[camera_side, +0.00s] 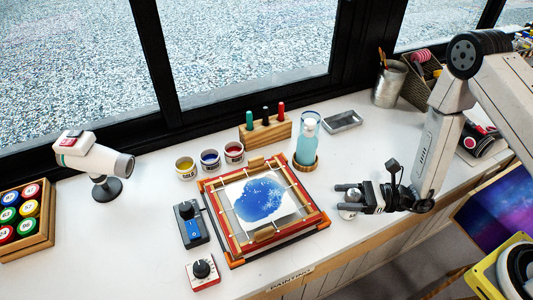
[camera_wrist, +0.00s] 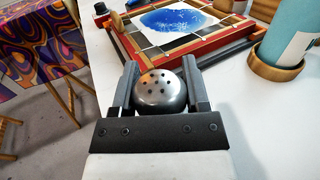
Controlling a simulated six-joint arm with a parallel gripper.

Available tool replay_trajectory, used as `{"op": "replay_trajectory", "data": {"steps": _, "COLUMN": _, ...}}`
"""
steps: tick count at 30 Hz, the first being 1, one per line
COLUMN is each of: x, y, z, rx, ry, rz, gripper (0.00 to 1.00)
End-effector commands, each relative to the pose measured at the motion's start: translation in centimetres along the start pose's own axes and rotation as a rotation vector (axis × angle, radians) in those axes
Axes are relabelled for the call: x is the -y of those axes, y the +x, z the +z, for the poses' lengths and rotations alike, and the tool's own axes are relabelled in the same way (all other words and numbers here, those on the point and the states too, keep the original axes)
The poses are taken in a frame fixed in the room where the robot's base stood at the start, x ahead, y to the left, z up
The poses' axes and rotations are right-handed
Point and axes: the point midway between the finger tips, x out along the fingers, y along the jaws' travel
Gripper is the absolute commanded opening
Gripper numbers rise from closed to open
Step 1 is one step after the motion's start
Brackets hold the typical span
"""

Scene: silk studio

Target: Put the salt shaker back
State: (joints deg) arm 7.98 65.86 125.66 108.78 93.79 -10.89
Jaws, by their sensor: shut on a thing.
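The salt shaker (camera_wrist: 161,92) has a silver domed lid with several dark holes. In the wrist view it sits between the two fingers of my gripper (camera_wrist: 161,80), which are shut on it. In the side view the shaker (camera_side: 349,211) shows as a small pale and metal shape at my gripper (camera_side: 348,198), right of the framed silk. Its lower part is mostly hidden by the fingers. I cannot tell whether its base touches the table.
The red and wooden frame (camera_side: 212,210) with blue-painted silk lies left of my gripper. A teal bottle (camera_side: 307,142) stands on a round wooden coaster (camera_side: 306,167) behind it. Paint jars (camera_side: 234,153) and a wooden marker block (camera_side: 266,133) stand farther back. White table is clear around the shaker.

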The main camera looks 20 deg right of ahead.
Motion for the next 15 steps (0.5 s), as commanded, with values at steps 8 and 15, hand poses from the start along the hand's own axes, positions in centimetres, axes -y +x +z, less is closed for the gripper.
{"op": "replay_trajectory", "data": {"steps": 8, "x": 0.00, "y": 0.00, "z": -0.11, "rx": 0.000, "ry": 0.000, "rz": 0.000, "gripper": 0.95}}
{"op": "replay_trajectory", "data": {"steps": 15, "x": 0.00, "y": 0.00, "z": -0.06, "rx": 0.000, "ry": 0.000, "rz": 0.000, "gripper": 0.95}}
